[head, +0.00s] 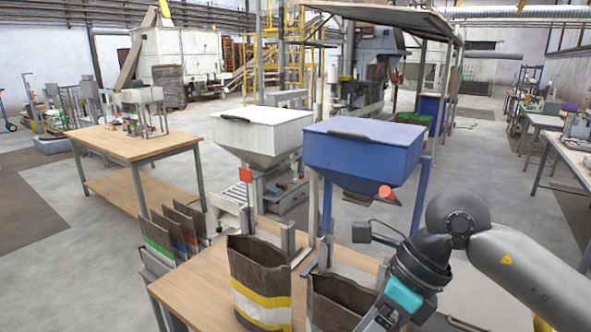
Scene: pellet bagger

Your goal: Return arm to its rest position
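My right arm comes in from the right and bends down at a dark joint to a wrist with a teal band. Below the band, part of my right gripper (377,319) shows at the bottom edge. Its fingertips cannot be made out, so I cannot tell whether it is open or shut. It is in front of a dark brown bag (335,296) on the wooden table (192,287). My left arm and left gripper are not in view.
A brown bag with yellow and white bands (261,285) stands on the table. Behind are a white hopper (262,135) and a blue hopper (362,150) with a red knob (385,192). Folded bags (177,232) stand in a rack at left. Open floor lies beyond.

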